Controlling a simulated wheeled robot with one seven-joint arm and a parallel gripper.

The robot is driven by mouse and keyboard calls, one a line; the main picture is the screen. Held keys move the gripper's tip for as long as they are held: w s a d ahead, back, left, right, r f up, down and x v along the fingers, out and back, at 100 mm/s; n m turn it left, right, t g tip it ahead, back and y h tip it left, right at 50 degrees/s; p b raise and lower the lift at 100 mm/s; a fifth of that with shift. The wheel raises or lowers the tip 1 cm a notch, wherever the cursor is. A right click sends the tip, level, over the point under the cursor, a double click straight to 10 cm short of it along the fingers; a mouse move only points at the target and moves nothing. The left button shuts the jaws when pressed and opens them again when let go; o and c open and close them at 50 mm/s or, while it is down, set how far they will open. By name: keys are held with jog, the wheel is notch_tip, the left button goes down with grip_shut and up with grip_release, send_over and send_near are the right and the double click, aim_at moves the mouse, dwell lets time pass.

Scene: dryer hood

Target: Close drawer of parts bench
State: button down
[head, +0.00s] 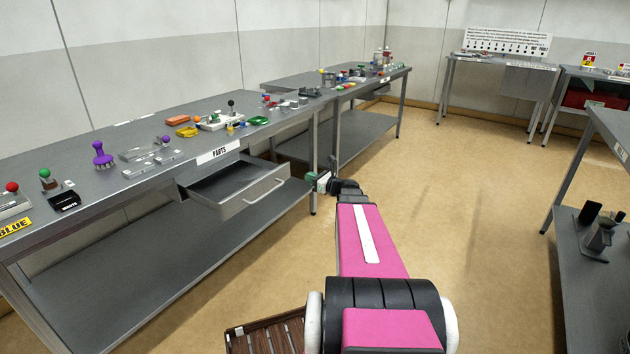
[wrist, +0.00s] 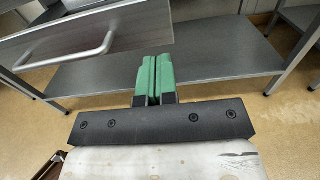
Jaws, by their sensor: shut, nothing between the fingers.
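The parts bench (head: 215,128) is a long grey table on the left, with a "PARTS" label (head: 218,153) on its front edge. Its drawer (head: 236,186) is pulled out below the label and looks empty. The drawer has a light bar handle (head: 263,200) on its front. My gripper (head: 316,180) is to the right of the drawer front, apart from it in the head view. In the wrist view, my gripper's green fingers (wrist: 155,75) are shut together, with nothing between them. The drawer front (wrist: 90,35) and its handle (wrist: 75,55) show at the upper left there.
A lower shelf (head: 170,255) runs under the bench. A second bench (head: 345,88) stands behind it. Another bench (head: 590,240) is at the right. A brown slatted crate (head: 268,335) is low in front. The floor between the benches (head: 470,200) is clear.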

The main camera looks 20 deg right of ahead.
aim_at(253, 164)
jog(key=x, duration=0.9)
jog(key=shift+a, duration=0.1)
jog(key=shift+w, duration=0.1)
jog(key=x, duration=2.2)
jog(key=shift+f, duration=0.1)
jog(key=shift+w+a, duration=0.3)
jog(key=shift+w, duration=0.15)
